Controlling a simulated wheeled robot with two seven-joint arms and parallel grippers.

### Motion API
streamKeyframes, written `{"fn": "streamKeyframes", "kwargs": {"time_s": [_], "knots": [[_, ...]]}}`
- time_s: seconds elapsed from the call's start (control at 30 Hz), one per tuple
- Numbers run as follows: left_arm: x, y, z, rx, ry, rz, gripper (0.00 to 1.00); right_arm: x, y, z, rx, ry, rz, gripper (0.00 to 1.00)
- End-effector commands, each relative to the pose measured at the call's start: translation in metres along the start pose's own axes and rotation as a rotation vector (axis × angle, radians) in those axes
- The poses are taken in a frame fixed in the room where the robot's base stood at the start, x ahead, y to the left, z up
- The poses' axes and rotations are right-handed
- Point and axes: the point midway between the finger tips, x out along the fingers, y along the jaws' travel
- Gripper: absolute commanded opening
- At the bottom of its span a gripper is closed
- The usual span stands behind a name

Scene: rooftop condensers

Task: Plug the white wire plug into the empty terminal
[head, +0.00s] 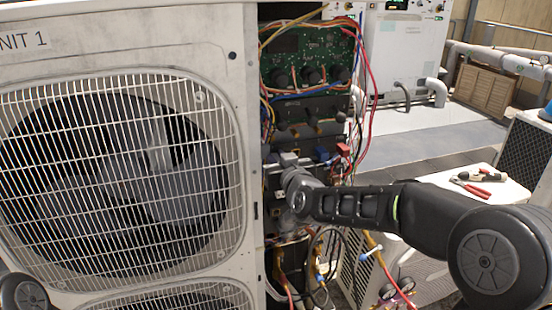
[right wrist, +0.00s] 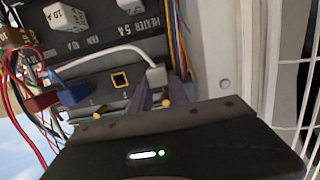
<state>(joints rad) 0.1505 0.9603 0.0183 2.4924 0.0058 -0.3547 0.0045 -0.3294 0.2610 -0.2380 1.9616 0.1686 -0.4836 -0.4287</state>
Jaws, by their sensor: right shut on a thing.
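The white wire plug (right wrist: 156,76) is between the two fingertips of my right gripper (right wrist: 160,90) in the right wrist view. Its white wire (right wrist: 105,51) arcs away to the left. The empty terminal (right wrist: 120,79) is a square opening with a yellow-orange rim, just left of the plug. I cannot tell whether the plug touches the panel. In the head view my right gripper (head: 286,165) is at the open electrical bay, and the plug is hidden there. My left gripper is out of view.
A blue plug (right wrist: 75,92) and a red plug (right wrist: 42,102) sit left of the terminal, with loose wires around them. The condenser's grille (head: 120,170) borders the bay on the left. A white table (head: 510,190) with red-handled pliers (head: 470,189) stands at right.

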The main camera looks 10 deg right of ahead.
Motion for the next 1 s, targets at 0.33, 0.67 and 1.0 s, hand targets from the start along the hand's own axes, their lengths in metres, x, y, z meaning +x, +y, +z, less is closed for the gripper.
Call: {"fn": "streamKeyframes", "kwargs": {"time_s": [0.33, 0.67, 1.0], "knots": [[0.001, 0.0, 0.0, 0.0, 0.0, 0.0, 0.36, -0.011, -0.001, 0.003, 0.0, -0.003, -0.002, 0.0], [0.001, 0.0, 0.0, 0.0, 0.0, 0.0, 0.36, -0.022, 0.0, 0.004, 0.0, -0.001, -0.001, 0.0], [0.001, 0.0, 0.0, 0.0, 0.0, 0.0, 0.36, -0.033, 0.0, 0.005, 0.001, -0.001, -0.001, 0.0]]}}
